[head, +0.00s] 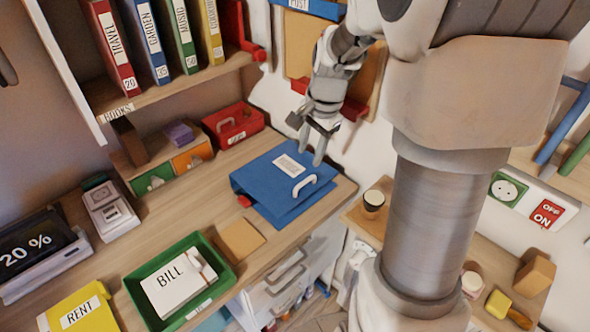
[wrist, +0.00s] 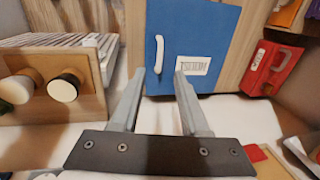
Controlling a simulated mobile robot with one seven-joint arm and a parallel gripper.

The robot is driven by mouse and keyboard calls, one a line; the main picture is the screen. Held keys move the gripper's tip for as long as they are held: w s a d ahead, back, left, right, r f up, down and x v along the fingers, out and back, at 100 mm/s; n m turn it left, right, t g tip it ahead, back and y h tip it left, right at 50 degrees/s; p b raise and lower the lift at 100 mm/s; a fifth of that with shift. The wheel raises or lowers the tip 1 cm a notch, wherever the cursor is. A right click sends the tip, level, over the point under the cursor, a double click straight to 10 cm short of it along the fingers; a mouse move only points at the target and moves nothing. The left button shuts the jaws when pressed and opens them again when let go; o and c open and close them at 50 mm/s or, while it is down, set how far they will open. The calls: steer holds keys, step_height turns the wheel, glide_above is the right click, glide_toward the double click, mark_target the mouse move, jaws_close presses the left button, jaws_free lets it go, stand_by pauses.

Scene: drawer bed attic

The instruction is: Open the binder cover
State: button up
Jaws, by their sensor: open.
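The blue binder (head: 270,200) lies on the wooden desk with its cover down or nearly down. A white handle (head: 304,185) and a white label (head: 288,165) are on the cover. In the wrist view the blue binder (wrist: 208,32) is ahead of the fingers, with the white handle (wrist: 159,56) near the left finger and the label (wrist: 192,66) near the right finger. My gripper (head: 317,146) is open and empty, above the binder's far right side. The fingers (wrist: 167,73) look apart from the handle. Whether they touch the cover is unclear.
A green tray (head: 130,281) with a bill and a brown pad (head: 240,239) lie in front of the binder. A red box (head: 235,126) stands behind it. Upright books (head: 147,40) fill the shelf above. A cup (head: 374,199) stands on the lower surface to the right.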

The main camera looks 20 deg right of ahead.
mark_target(302, 183)
steer(key=f, duration=0.3)
steer(key=w+f+b, duration=0.1)
steer(key=f, duration=0.3)
steer(key=w+f+b, duration=0.1)
steer(key=f, duration=0.2)
steer(key=shift+a+f, duration=0.35)
steer(key=shift+a, duration=0.05)
jaws_close()
stand_by(0.8)
